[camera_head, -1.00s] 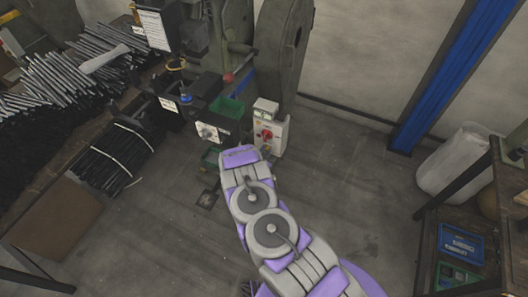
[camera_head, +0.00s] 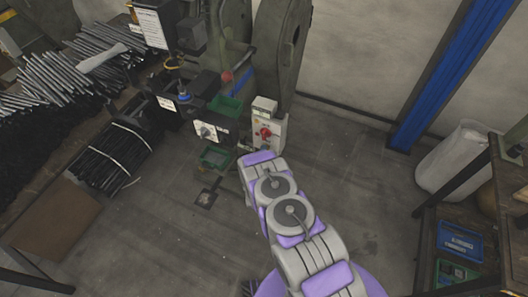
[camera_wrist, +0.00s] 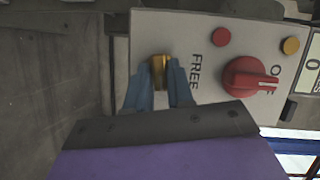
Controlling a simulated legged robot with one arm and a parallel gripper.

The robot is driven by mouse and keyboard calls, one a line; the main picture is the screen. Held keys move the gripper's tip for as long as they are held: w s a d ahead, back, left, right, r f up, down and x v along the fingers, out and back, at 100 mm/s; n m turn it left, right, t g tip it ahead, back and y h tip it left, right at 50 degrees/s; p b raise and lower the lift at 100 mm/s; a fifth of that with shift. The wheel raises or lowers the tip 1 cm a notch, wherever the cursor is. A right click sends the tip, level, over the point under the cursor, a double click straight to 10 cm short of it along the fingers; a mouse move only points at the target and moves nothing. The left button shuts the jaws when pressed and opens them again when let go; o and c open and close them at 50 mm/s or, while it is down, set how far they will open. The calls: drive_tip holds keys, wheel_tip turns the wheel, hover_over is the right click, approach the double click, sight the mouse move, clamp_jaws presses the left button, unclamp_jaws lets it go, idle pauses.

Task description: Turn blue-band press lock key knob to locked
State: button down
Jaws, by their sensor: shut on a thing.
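The white control box (camera_head: 269,131) of a press stands at the centre in the head view, and its panel (camera_wrist: 215,42) fills much of the wrist view. In the wrist view, a brass-coloured key knob (camera_wrist: 159,68) sits on the panel beside the sideways word FREE. My gripper (camera_wrist: 163,82), with blue fingers, is shut on this knob, one finger on each side. The fingers partly cover the knob, and any locked mark is out of sight. The head view does not show my fingertips. No blue band is clear on this box.
A red rotary switch (camera_wrist: 250,78), a red button (camera_wrist: 221,37) and a yellow button (camera_wrist: 290,46) share the panel. A second white-fronted box (camera_head: 211,132) and a green tray (camera_head: 216,157) stand left of my arm.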

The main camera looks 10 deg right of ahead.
drive_tip(key=shift+s+f+m+t+p, duration=0.15)
drive_tip(key=shift+m+t+p, duration=0.35)
drive_tip(key=shift+m+p, duration=0.45)
drive_tip(key=shift+d+f+m, duration=0.1)
drive_tip(key=shift+m, duration=0.25)
drive_tip(key=c, duration=1.2)
unclamp_jaws()
drive_tip(key=shift+c, duration=0.2)
drive_tip(key=shift+o, duration=0.8)
drive_tip(key=v, duration=1.7)
drive_tip(key=shift+b, duration=0.4)
